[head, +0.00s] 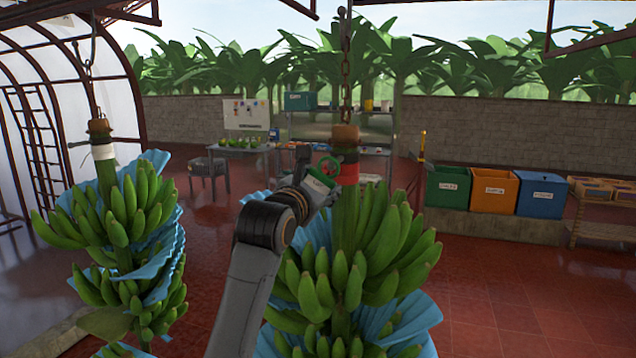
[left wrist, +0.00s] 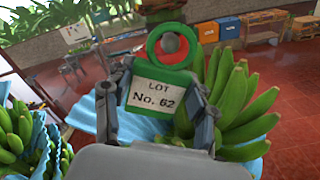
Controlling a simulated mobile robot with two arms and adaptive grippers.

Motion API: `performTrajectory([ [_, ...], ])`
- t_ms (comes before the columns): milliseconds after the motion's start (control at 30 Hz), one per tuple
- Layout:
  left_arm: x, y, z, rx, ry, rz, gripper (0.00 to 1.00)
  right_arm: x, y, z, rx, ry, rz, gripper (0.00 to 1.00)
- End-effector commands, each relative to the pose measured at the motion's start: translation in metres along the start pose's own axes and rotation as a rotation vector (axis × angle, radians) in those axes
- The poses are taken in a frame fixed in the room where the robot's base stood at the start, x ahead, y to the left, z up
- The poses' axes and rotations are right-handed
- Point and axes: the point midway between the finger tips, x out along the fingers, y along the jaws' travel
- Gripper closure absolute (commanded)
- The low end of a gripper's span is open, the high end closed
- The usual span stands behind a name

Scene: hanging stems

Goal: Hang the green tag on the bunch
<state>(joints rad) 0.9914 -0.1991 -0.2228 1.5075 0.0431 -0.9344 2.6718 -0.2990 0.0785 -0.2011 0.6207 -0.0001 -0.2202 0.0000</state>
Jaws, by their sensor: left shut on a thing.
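The green tag (head: 327,170) is a ring above a plate with a white label reading "LOT No. 62", clear in the left wrist view (left wrist: 155,97). My left gripper (head: 318,188) is shut on its plate; both fingers show beside it in the left wrist view (left wrist: 158,100). The ring stands up free of the fingers. The near green banana bunch (head: 345,265) hangs from a chain. Its stem has a red band (head: 348,173), and the tag is close beside this band in the head view. I cannot tell whether the ring touches the stem. My right gripper is not visible.
A second bunch (head: 125,240) with a white band hangs at the left. Blue sheets (head: 405,320) wrap between the banana hands. Green, orange and blue bins (head: 495,190) stand at the right, a table (head: 237,152) and shelf behind. The red floor at right is clear.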

Motion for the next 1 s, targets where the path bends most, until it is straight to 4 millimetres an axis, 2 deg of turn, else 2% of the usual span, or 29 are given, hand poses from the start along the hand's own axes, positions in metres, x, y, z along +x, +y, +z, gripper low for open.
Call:
performTrajectory([
  [1000,0.0027,-0.0007,-0.0005,0.0,0.001,0.0,0.62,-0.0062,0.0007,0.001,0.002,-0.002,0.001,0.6],
])
